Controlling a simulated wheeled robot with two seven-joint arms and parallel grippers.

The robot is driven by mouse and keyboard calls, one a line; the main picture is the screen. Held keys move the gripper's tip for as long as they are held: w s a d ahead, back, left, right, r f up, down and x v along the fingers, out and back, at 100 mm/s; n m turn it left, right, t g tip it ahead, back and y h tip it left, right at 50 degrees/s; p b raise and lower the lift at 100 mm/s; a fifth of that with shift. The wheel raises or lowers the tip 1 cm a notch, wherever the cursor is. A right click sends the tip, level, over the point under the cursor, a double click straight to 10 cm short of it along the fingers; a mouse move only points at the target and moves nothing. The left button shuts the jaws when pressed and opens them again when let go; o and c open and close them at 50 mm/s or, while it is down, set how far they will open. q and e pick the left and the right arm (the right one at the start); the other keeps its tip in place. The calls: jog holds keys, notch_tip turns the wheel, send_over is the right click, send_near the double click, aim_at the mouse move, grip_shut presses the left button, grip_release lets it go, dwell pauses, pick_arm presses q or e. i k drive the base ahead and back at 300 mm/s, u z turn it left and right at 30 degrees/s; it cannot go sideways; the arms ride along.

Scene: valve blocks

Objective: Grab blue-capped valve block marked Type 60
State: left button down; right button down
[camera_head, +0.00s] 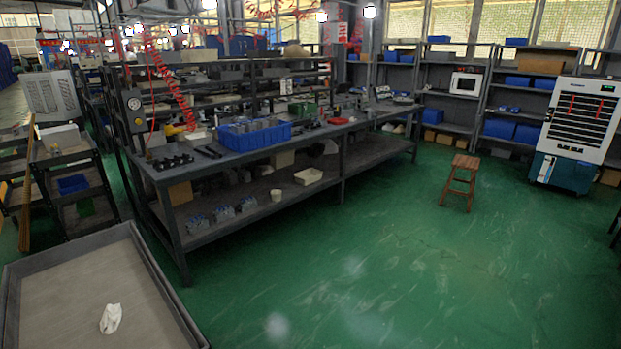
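Several small grey blocks with blue on top (222,212) stand in a row on the lower shelf (290,203) of the long workbench, near its left end. They look like the blue-capped valve blocks. Their markings are too small to read, so I cannot tell which is Type 60. A blue crate (243,143) on the bench top (300,134) holds several grey parts. Neither of my grippers is in view.
A grey tray-like table (95,260) with a crumpled white item (110,319) is at the lower left. A wooden stool (459,182) and a white-and-blue cooler (577,134) stand to the right. The green floor (400,265) before the bench is clear.

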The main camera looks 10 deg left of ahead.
aim_at(201, 223)
jog(key=k, duration=0.65)
jog(key=z, duration=0.55)
jog(key=i, duration=2.85)
jog(key=u, duration=0.3)
